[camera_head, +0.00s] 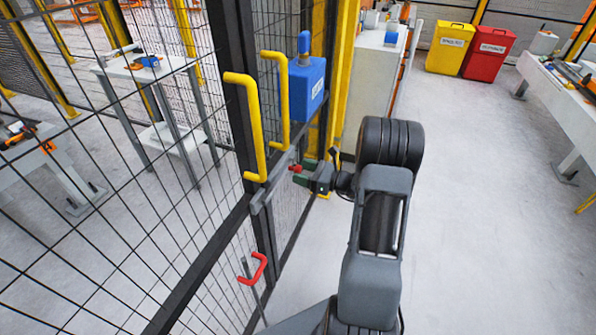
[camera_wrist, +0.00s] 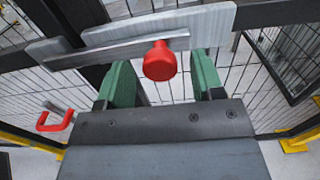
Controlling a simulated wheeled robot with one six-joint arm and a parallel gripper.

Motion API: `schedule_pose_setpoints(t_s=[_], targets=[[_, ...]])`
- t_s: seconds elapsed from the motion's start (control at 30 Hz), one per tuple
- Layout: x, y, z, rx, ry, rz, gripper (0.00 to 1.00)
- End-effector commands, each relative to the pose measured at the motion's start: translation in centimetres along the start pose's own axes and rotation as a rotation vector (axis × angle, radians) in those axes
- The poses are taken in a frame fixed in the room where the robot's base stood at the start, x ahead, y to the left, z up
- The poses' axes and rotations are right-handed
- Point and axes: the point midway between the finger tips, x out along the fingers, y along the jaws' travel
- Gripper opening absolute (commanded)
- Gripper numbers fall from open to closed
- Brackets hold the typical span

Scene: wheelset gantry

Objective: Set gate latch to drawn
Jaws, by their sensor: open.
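The gate latch is a flat grey sliding bar (camera_wrist: 110,50) with a round red knob (camera_wrist: 160,60), set across the mesh gate. In the head view the latch bar (camera_head: 272,191) sits below the yellow handles, and the red knob (camera_head: 296,168) shows at its right end. My gripper (camera_head: 306,170) is at the knob. In the wrist view its two green fingers (camera_wrist: 161,68) are apart, one on each side of the knob, with a gap on both sides. I cannot tell how deep the knob lies between them.
Two yellow handles (camera_head: 250,125) stick out from the gate above the latch. A blue box (camera_head: 306,90) is mounted above my gripper. A red handle on a rod (camera_head: 254,269) is lower on the gate. Open floor (camera_head: 480,220) lies to the right.

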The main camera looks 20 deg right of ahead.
Motion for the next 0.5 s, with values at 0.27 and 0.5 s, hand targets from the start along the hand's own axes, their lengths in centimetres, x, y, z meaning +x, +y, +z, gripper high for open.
schedule_pose_setpoints(t_s=[0.27,0.5], targets=[[1.7,0.0,0.0,-0.001,0.000,0.000,0.61],[1.8,0.0,0.0,-0.001,0.000,-0.001,0.61]])
